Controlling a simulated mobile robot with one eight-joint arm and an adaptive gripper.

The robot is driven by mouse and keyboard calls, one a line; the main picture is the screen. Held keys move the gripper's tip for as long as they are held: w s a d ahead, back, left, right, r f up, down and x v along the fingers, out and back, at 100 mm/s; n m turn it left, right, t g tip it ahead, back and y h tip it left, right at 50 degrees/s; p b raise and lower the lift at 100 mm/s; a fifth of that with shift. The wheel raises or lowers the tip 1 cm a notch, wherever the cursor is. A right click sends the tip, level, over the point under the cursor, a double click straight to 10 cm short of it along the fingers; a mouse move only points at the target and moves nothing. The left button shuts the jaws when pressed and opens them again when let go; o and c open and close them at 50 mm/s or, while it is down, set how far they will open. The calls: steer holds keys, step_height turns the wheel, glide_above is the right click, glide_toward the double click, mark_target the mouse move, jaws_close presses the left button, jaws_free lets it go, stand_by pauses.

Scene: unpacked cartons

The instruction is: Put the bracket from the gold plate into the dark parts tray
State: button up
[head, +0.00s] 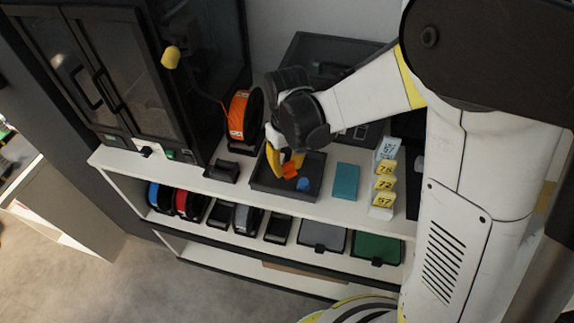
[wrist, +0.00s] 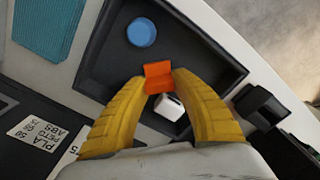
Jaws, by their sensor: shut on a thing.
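My gripper (head: 286,163) is shut on a small orange bracket (head: 291,170) over the dark parts tray (head: 262,184). In the wrist view the yellow fingers of my gripper (wrist: 158,80) have the bracket (wrist: 157,72) between their tips. The tray (wrist: 193,32) lies under it, with its floor and rim in sight. A blue round piece (wrist: 142,32) sits in the tray, apart from the bracket. A small white piece (wrist: 169,106) shows just below the bracket, partly hidden. I cannot tell the bracket's height above the tray floor. I cannot make out a gold plate.
An orange filament spool (head: 243,116) stands left of the tray. A teal block (head: 346,181) and yellow number tags (head: 384,184) are to its right. A small black holder (head: 221,171) is close on the left. A dark cabinet (head: 110,75) stands further left.

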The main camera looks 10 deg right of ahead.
mark_target(287, 163)
steer(key=o, duration=0.8)
steer(key=shift+f, duration=0.1)
steer(key=shift+o, duration=0.2)
step_height(287, 163, up, 12)
steer(key=p, duration=0.5)
steer(key=s+d+r+m+t, duration=0.5)
steer(key=s+d+r+t, duration=0.2)
steer(key=s+d, duration=0.5)
steer(key=shift+s+d+r, duration=0.2)
steer(key=shift+d+r, duration=0.5)
steer(key=shift+d, duration=0.35)
